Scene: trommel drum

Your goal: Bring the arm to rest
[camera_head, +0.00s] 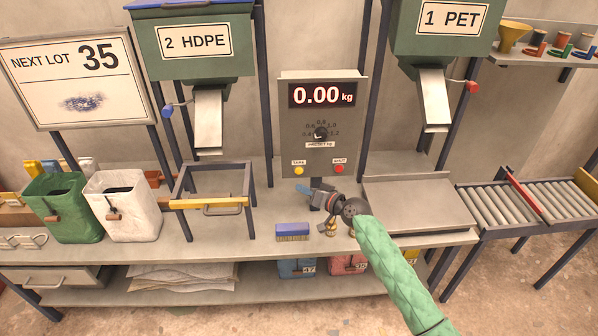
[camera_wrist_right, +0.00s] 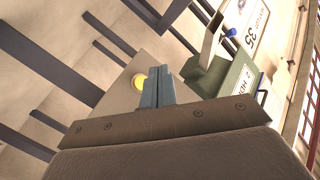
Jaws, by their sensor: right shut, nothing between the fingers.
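My right arm, in a green quilted sleeve (camera_head: 385,265), reaches in from the lower right in the head view. Its gripper (camera_head: 303,189) hangs over the middle of the bench, just below the scale panel (camera_head: 322,150). The fingers are shut and empty; the right wrist view shows the two blue-grey fingers (camera_wrist_right: 166,87) pressed together. In the head view the yellow button (camera_head: 299,170) sits above the fingers. My left gripper is not in view.
A blue brush (camera_head: 292,230) lies on the bench left of my wrist, with small brass pieces (camera_head: 331,229) close by. A frame (camera_head: 213,205), a green bin (camera_head: 66,208) and a white bin (camera_head: 123,205) stand left. A flat platform (camera_head: 418,204) and roller conveyor (camera_head: 510,204) lie right.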

